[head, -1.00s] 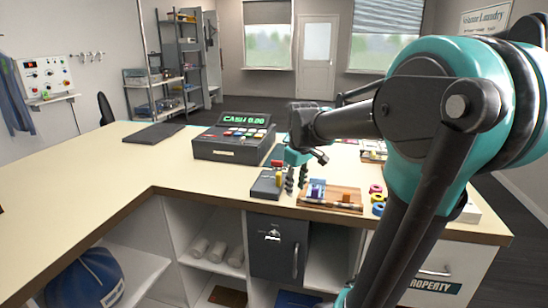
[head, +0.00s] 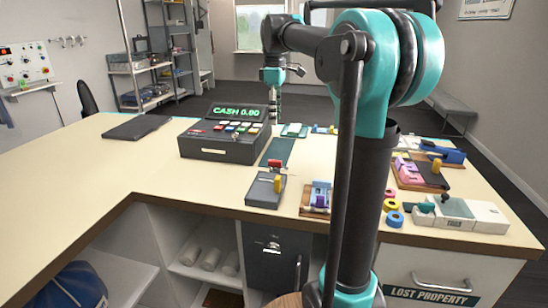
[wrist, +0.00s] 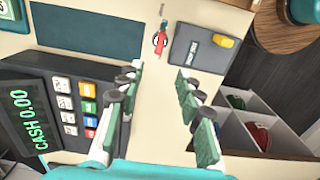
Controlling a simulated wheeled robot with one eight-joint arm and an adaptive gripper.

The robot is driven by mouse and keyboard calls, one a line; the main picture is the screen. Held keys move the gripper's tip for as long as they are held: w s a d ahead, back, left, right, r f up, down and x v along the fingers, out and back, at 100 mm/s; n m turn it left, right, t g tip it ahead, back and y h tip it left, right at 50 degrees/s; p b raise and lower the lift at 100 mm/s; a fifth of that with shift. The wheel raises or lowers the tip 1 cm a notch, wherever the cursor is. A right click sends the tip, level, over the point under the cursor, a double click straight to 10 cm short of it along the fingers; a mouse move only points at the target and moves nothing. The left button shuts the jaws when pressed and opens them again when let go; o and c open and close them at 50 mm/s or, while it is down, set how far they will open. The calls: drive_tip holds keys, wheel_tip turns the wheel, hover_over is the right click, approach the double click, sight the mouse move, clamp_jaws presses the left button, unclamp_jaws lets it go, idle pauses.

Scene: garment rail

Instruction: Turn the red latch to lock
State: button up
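A small red latch (head: 274,163) sits on the counter just behind a dark grey box (head: 265,189) with a yellow tab. In the head view my gripper (head: 275,105) hangs above the counter, right of the cash register, apart from the latch.
The cash register (head: 226,138) stands left of the latch. A dark green mat (head: 277,152) lies behind it. A wooden board (head: 312,210) with purple and blue parts is to the right, partly behind my arm. Coloured rings (head: 393,205) and more boards lie further right. The front left counter is clear.

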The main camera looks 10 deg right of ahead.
sight(275, 161)
wheel_tip(275, 161, down, 16)
drive_tip(key=shift+f, duration=0.25)
drive_tip(key=shift+c, duration=0.3)
clamp_jaws()
